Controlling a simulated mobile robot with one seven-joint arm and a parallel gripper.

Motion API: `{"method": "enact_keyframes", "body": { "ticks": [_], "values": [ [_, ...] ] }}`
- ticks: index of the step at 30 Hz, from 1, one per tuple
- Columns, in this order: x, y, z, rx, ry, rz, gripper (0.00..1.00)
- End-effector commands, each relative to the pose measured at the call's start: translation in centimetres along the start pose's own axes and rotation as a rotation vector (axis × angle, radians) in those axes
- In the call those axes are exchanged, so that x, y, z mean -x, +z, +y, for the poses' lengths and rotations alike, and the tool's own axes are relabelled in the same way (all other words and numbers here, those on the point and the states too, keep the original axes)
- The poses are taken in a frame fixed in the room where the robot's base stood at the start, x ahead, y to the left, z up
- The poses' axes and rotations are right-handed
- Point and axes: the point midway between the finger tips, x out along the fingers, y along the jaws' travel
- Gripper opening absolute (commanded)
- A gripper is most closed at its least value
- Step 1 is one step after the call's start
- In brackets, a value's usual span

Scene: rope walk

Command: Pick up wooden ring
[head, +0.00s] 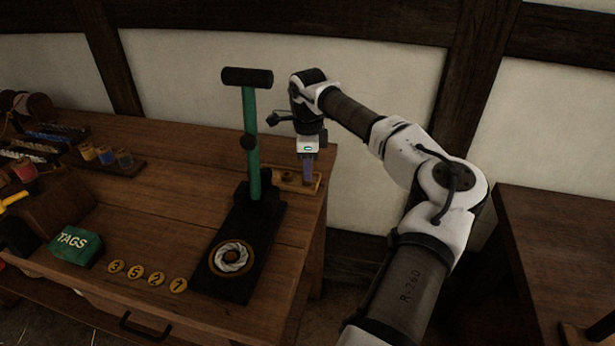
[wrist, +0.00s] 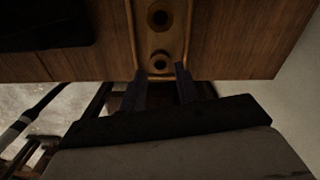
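A small wooden tray (head: 317,184) lies at the right end of the bench, and its rim also shows in the wrist view (wrist: 131,30). In the wrist view it holds two round wooden pieces with dark centres: a far ring (wrist: 158,17) and a near ring (wrist: 160,62). In the head view one ring (head: 288,176) shows left of my fingers; the other is hidden. My gripper (head: 308,181) points down over the tray. In the wrist view its fingers (wrist: 161,70) are apart, with the near ring showing between their tips. I cannot tell their height above it.
A green-posted press (head: 252,140) with a dark base stands close left of my gripper. Numbered discs (head: 157,279), a green TAGS box (head: 76,246) and spools (head: 105,155) lie further left. A wall is behind; the bench's right edge is near.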

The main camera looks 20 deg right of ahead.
Motion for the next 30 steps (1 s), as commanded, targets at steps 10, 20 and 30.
{"method": "enact_keyframes", "body": {
  "ticks": [10, 20, 30],
  "values": [
    [-2.8, 0.1, 0.0, 0.0, 0.0, 0.0, 0.32],
    [-2.7, 0.1, 0.0, 0.0, 0.0, 0.0, 0.04],
    [-2.5, 0.0, 0.0, 0.0, -0.001, 0.001, 0.04]
  ]
}}
